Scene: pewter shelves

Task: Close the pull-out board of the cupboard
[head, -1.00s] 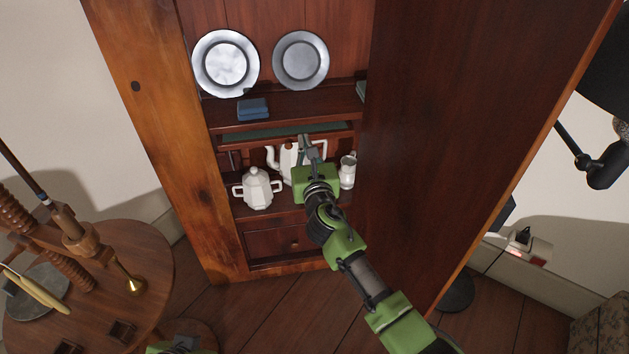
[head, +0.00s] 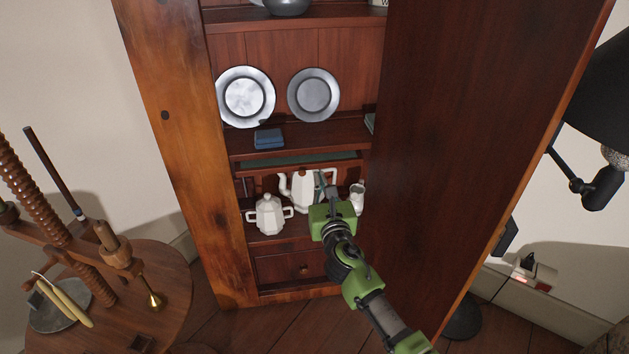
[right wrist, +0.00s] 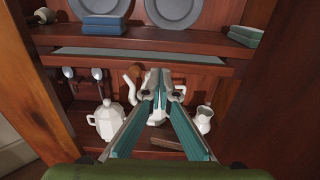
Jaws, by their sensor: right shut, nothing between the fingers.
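The cupboard (head: 180,170) stands with its tall door (head: 470,130) swung open on the right. Its pull-out board (head: 300,160) is a wooden slab with a green top, below the shelf that bears the plates. A narrow strip of green shows behind its front edge, also in the right wrist view (right wrist: 140,57). My right gripper (head: 322,180) is shut and empty. In the head view its tips appear just below the board's front edge, before the white teapot; contact cannot be told. In the wrist view the fingers (right wrist: 161,80) partly hide the teapot. My left gripper is not in view.
A white sugar bowl (head: 268,214), teapot (head: 300,190) and small jug (head: 357,196) stand in the niche below the board. Blue books (head: 268,138) and two pewter plates are above. A round wooden table (head: 150,290) stands left, a black lamp (head: 600,100) right.

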